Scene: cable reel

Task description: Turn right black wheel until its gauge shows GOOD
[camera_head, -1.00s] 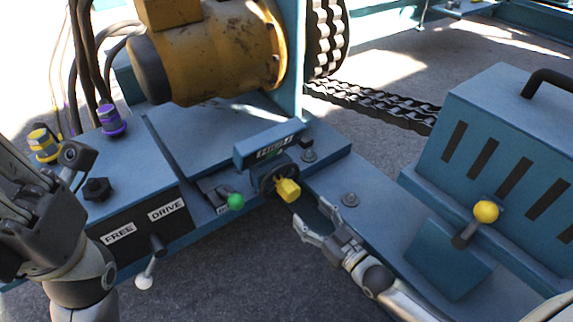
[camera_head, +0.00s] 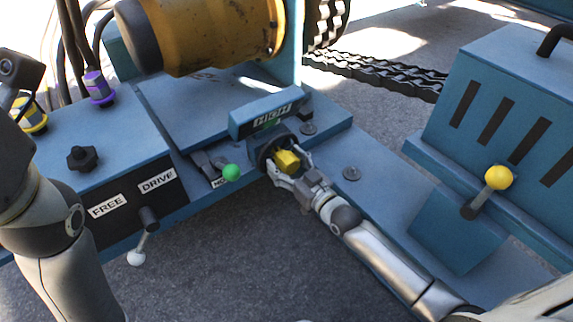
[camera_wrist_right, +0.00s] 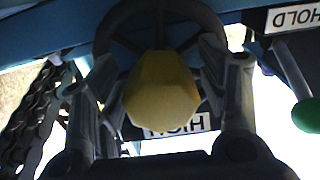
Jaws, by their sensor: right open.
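The black wheel (camera_head: 264,152) with a yellow knob (camera_head: 288,161) sits on the front of the blue housing, below a gauge (camera_head: 272,114) that appears to read HIGH. My right gripper (camera_head: 283,170) is open with its fingers around the yellow knob. In the right wrist view the knob (camera_wrist_right: 160,92) lies between the two spread fingers, and the wheel's dark rim (camera_wrist_right: 118,28) shows behind it. I cannot tell whether the fingers touch the knob. My left gripper (camera_head: 10,160) is cut off at the left edge and its fingers are hidden.
A green-knobbed lever (camera_head: 231,172) stands just left of the wheel, by a partly hidden label. A yellow-knobbed lever (camera_head: 498,177) is at the right. A chain (camera_head: 385,75) lies behind.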

